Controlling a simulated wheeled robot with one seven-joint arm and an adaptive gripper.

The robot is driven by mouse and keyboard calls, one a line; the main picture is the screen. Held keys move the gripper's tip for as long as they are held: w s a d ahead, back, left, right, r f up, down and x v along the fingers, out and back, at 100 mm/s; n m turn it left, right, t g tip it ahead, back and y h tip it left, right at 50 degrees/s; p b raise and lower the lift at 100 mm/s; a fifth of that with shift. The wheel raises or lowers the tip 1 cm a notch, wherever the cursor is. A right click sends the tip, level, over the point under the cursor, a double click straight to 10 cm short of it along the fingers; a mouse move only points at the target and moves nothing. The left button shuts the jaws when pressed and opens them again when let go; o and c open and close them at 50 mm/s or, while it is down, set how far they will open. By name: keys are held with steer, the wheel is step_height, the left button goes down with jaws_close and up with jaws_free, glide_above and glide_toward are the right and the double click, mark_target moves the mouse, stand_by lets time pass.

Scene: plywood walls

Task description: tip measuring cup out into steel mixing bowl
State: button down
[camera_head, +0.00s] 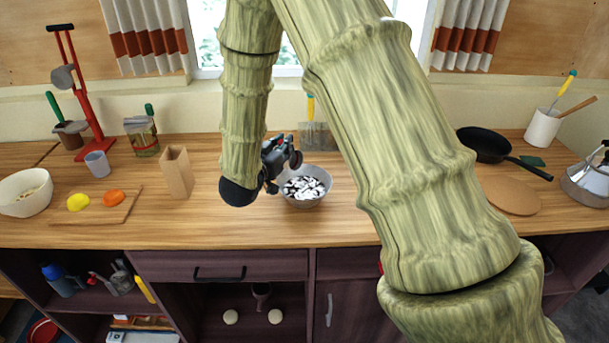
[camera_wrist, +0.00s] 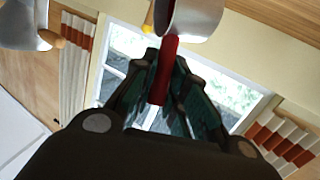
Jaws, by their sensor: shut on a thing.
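My gripper (camera_head: 284,160) is beside and slightly above the left rim of the steel mixing bowl (camera_head: 306,204). The bowl stands upright on the counter with black and white pieces showing in it. In the wrist view, my gripper (camera_wrist: 168,85) is shut on the red handle of the measuring cup (camera_wrist: 193,17). The cup's steel body is at the top edge of that view and partly cut off. Its inside is hidden, so I cannot tell its contents. In the head view the cup is mostly hidden by the gripper and cannot be made out clearly.
Left of my gripper stand a wooden block (camera_head: 176,172), a cutting board (camera_head: 119,213) with yellow and orange pieces, and a white bowl (camera_head: 25,193). To the right are a black pan (camera_head: 485,144), a round board (camera_head: 511,196) and a kettle (camera_head: 587,184). The counter front is clear.

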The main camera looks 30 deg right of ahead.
steer(key=w+a+f+n+g+p, duration=0.2)
steer(key=w+f+n+p, duration=0.2)
steer(key=w+n+p, duration=0.1)
steer(key=w+a+f+n+g+p, duration=0.2)
steer(key=w+f+n+p, duration=0.3)
steer(key=w, duration=0.5)
steer(key=shift+a+n+g+p, duration=0.15)
steer(key=shift+n+g+p, duration=0.6)
steer(key=shift+p, duration=0.45)
stand_by(0.7)
steer(key=shift+f, duration=0.1)
stand_by(0.5)
